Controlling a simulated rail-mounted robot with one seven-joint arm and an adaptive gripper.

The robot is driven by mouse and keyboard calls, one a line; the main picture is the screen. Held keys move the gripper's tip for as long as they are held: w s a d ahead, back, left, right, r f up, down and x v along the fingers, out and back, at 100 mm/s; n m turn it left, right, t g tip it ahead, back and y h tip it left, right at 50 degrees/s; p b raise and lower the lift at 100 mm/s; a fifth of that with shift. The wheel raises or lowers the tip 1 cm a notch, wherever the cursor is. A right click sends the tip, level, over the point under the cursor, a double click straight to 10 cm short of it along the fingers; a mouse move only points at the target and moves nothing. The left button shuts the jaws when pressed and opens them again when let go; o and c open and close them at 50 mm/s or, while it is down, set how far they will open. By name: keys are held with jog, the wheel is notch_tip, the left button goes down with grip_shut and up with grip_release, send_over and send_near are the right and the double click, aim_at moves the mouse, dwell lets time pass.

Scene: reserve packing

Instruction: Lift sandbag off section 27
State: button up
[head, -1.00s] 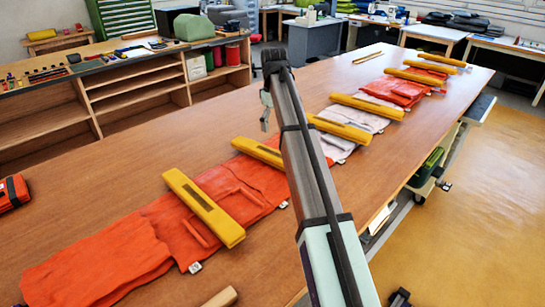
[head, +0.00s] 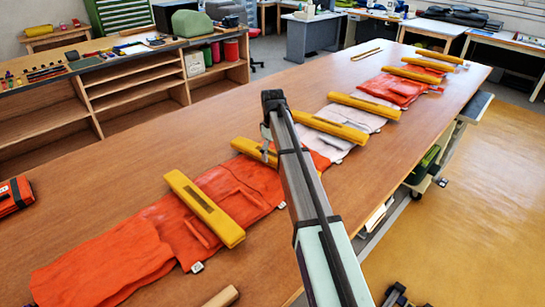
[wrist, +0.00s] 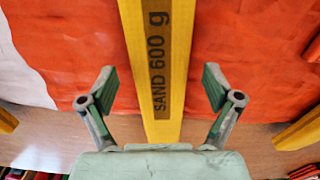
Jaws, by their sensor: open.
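Yellow sandbags lie across a long row of orange and white fabric sections on the table. In the wrist view one yellow sandbag (wrist: 158,60), marked "SAND 600 g", runs between the spread fingers of my gripper (wrist: 158,85). Orange fabric (wrist: 75,50) lies under it, with white fabric (wrist: 18,75) at the left. My gripper is open, with nothing gripped. No section number is readable.
Another sandbag (head: 203,208) lies nearer on orange fabric, and one (head: 327,126) lies beyond on white fabric. An orange folded bundle (head: 14,195) lies at the left edge. Shelving (head: 130,80) stands behind.

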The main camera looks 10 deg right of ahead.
jog(key=shift+f, duration=1.2)
grip_shut()
